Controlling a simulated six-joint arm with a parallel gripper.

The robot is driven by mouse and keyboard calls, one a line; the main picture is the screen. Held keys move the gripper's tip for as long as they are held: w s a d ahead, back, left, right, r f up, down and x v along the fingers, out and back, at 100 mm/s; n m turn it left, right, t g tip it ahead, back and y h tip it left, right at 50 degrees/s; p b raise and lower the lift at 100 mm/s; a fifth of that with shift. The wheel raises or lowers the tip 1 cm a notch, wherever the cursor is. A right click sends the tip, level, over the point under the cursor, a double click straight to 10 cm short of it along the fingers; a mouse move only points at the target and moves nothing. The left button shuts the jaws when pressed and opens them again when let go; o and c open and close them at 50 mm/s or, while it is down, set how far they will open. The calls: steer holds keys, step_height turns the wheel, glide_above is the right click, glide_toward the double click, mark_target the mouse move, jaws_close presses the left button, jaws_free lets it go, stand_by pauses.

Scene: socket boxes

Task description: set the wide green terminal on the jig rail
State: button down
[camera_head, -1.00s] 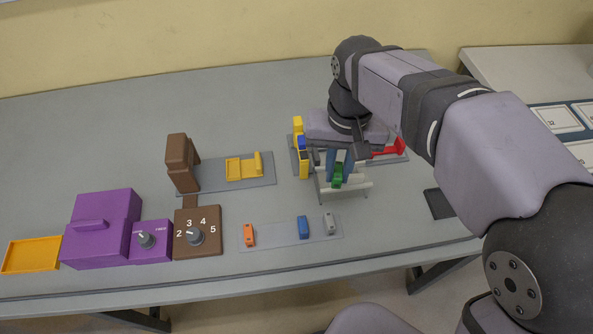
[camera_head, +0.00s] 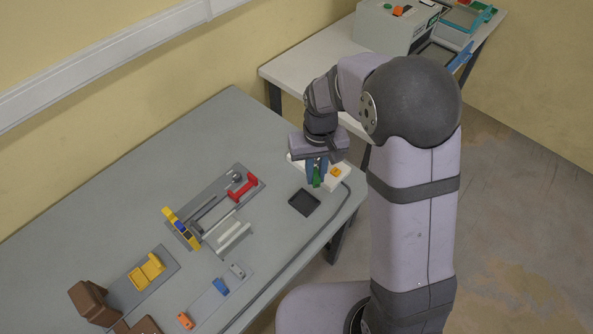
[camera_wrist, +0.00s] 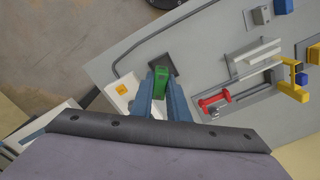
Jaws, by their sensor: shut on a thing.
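The green terminal (camera_head: 318,182) is clasped between the blue fingers of my gripper (camera_head: 317,170). My gripper holds it above the right end of the table, by a white plate (camera_head: 334,171). In the wrist view, the green terminal (camera_wrist: 161,80) shows between the two fingertips (camera_wrist: 161,92), and a dark square pad lies partly behind it. Two pale parallel bars (camera_head: 234,236), which look like the jig rail, lie left of my gripper, apart from it. The pale bars also show in the wrist view (camera_wrist: 256,57), with nothing green on them.
Beside the bars are a grey plate with a red clamp-like part (camera_head: 243,189) and a yellow upright (camera_head: 181,228). The dark square pad (camera_head: 304,203) lies near the front edge. Orange, blue (camera_head: 220,287) and grey pieces stand on a strip. A side table holds a machine (camera_head: 395,25).

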steer(key=w+a+f+n, duration=0.2)
steer(key=w+a+f, duration=0.1)
steer(key=a, duration=0.4)
steer(key=n+b, duration=0.5)
glide_toward(208, 222)
steer(key=shift+w+d+f, duration=0.1)
steer(key=shift+w+d, duration=0.15)
steer(key=shift+w, duration=0.05)
steer(key=shift+s+a, duration=0.25)
steer(key=shift+a, duration=0.1)
steer(key=shift+f, duration=0.2)
steer(key=shift+f+b, duration=1.9)
steer(key=shift+f, duration=0.75)
steer(key=shift+d+f, duration=0.1)
